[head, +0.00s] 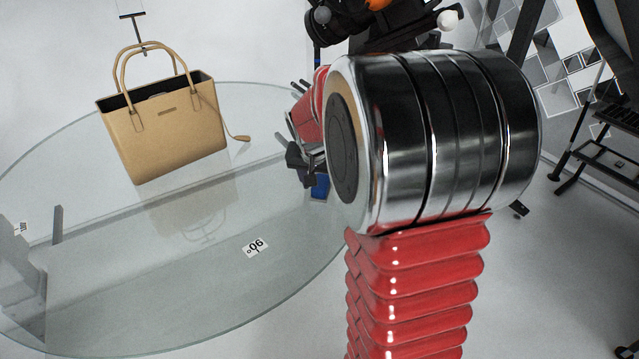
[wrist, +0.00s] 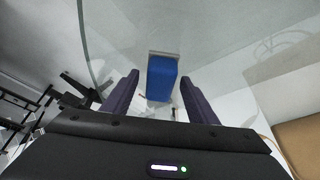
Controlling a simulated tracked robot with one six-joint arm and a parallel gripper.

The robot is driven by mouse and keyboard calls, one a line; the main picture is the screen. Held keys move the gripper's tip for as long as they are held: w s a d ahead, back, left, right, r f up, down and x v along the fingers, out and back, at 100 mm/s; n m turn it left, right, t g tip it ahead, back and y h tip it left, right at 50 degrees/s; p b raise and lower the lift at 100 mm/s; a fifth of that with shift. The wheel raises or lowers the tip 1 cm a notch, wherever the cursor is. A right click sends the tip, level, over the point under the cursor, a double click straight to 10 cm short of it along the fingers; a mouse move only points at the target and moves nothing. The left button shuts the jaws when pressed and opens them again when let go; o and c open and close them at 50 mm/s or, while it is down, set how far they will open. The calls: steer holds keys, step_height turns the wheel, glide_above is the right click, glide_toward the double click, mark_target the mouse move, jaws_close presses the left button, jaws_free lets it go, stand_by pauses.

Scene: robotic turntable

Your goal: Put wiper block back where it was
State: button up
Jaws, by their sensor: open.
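The wiper block is a blue block (wrist: 161,80) with a grey strip along its far end. In the wrist view it lies between and just beyond the fingers of my gripper (wrist: 155,98), which are spread apart on either side of it. In the head view the blue block (head: 319,186) shows small at the edge of the glass turntable (head: 100,320), below my gripper (head: 303,165), partly hidden by my arm. I cannot tell whether the block touches the glass or the fingers.
A tan handbag (head: 170,135) stands upright on the glass; part of it shows at the lower right of the wrist view (wrist: 300,145). A "90°" label (head: 256,247) is near the front of the glass. Black stands are at the right. The glass between bag and label is clear.

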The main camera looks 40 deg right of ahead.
steer(key=shift+r, duration=0.1)
steer(key=v, duration=1.2)
stand_by(0.4)
steer(key=s+a+f+n+t+y, duration=0.1)
steer(key=s+a+n+t+y, duration=0.1)
steer(key=s+a+n, duration=0.7)
steer(key=s+a+y, duration=0.1)
steer(key=s+a, duration=0.7)
steer(key=a, duration=0.4)
steer(key=shift+s+f+n+t, duration=0.25)
steer(key=shift+f+n+t, duration=0.05)
steer(key=shift+f, duration=0.05)
steer(key=shift+a, duration=0.1)
steer(key=shift+c, duration=0.7)
